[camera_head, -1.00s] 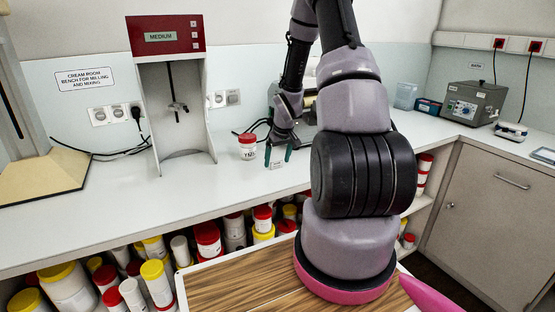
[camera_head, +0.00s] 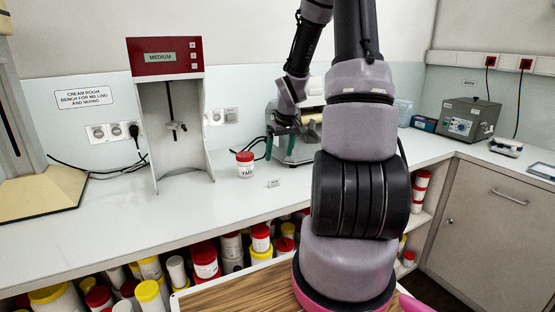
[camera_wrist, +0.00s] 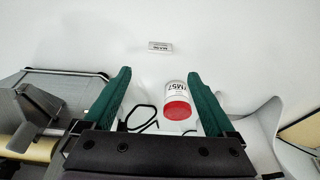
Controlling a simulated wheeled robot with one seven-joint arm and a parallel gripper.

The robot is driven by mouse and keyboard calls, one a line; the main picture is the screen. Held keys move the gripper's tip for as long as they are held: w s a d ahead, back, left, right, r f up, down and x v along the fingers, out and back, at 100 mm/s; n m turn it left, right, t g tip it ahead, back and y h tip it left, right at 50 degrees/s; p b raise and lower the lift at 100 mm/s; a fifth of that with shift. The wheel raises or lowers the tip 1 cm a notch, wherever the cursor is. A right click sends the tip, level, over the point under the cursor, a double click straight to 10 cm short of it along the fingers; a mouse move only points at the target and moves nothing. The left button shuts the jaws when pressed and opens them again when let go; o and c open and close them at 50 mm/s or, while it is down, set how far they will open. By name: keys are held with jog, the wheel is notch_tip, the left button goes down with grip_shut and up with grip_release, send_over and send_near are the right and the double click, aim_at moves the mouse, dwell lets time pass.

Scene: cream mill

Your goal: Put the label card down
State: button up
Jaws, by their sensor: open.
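The label card (camera_head: 273,183) is a small pale card with dark print. It sits on the white bench top, in front of and to the right of a white jar with a red lid (camera_head: 246,165). In the wrist view the card (camera_wrist: 160,46) lies beyond my fingertips, clear of both. My gripper (camera_head: 283,145) is open, with green fingers, above and behind the card. In the wrist view my gripper (camera_wrist: 156,75) holds nothing, and the jar (camera_wrist: 177,103) shows between its fingers, nearer the right one. The front finger partly merges with the machine behind it.
A mixer with a red head (camera_head: 165,57) stands at the left of the jar. A grey machine (camera_head: 297,148) stands right behind my gripper. A grey bath (camera_head: 470,119) is at the far right. The bench top (camera_head: 130,216) is clear in front. Jars fill the shelf below.

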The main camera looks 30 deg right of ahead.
jog(key=s+a+r+m+t, duration=0.1)
jog(key=s+a+r+m, duration=0.1)
jog(key=s+a+r, duration=0.65)
jog(key=s+a+r+m+t, duration=0.15)
jog(key=s+r, duration=0.35)
jog(key=r, duration=0.8)
jog(key=s+a+r+y, duration=0.1)
jog(key=s+a+r, duration=0.1)
jog(key=s, duration=0.3)
jog(key=s+a+r+m+t+y, duration=0.1)
jog(key=s+a+r, duration=0.2)
jog(key=s, duration=0.2)
jog(key=shift+a, duration=0.3)
jog(key=shift+w, duration=0.1)
jog(key=c, duration=0.7)
jog(key=shift+a, duration=0.1)
jog(key=shift+c, duration=0.2)
